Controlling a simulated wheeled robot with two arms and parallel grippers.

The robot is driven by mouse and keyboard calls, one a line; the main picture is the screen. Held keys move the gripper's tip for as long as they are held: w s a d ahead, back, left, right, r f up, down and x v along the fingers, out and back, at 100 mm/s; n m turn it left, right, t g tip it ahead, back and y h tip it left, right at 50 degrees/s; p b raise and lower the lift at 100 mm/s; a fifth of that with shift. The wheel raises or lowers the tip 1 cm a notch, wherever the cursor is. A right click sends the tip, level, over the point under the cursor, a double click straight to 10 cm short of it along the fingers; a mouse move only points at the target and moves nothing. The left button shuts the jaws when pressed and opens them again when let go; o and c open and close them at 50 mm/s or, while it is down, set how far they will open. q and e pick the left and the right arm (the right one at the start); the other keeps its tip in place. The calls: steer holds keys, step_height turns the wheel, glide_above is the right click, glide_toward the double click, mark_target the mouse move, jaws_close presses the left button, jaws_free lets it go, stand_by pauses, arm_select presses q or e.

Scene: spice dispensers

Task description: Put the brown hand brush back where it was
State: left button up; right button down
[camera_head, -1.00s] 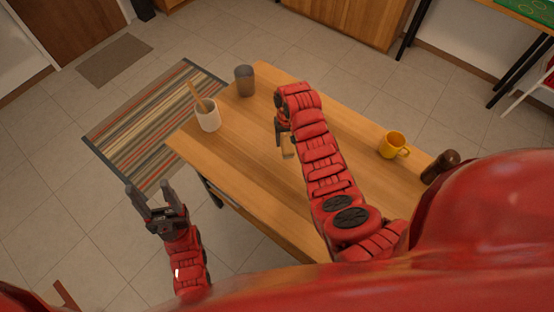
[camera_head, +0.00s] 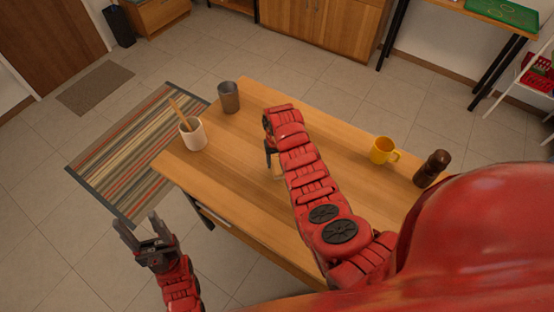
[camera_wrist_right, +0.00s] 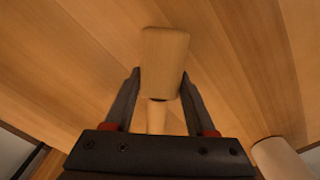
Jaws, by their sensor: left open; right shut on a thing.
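The brown hand brush (camera_wrist_right: 165,60) shows in the right wrist view as a pale wooden block with a narrower wooden part below it. My right gripper (camera_wrist_right: 160,80) is shut on it, with the fingers on either side and the tabletop behind. In the head view, the right gripper (camera_head: 270,150) is over the middle of the table, and only a small pale piece of the brush (camera_head: 278,170) shows beside my arm. Whether the brush touches the tabletop cannot be told. My left gripper (camera_head: 144,236) is open and empty, off the table's near left side.
On the wooden table (camera_head: 220,175) stand a white cup (camera_head: 193,138) holding a wooden stick, a grey tumbler (camera_head: 229,97), a yellow mug (camera_head: 382,152) and a dark brown grinder (camera_head: 432,168). The tabletop between the white cup and my right arm is clear.

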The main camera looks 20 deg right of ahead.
steer(key=shift+f+b, duration=0.5)
steer(key=shift+f, duration=0.35)
steer(key=shift+c, duration=0.7)
jaws_free()
steer(key=shift+r, duration=0.15)
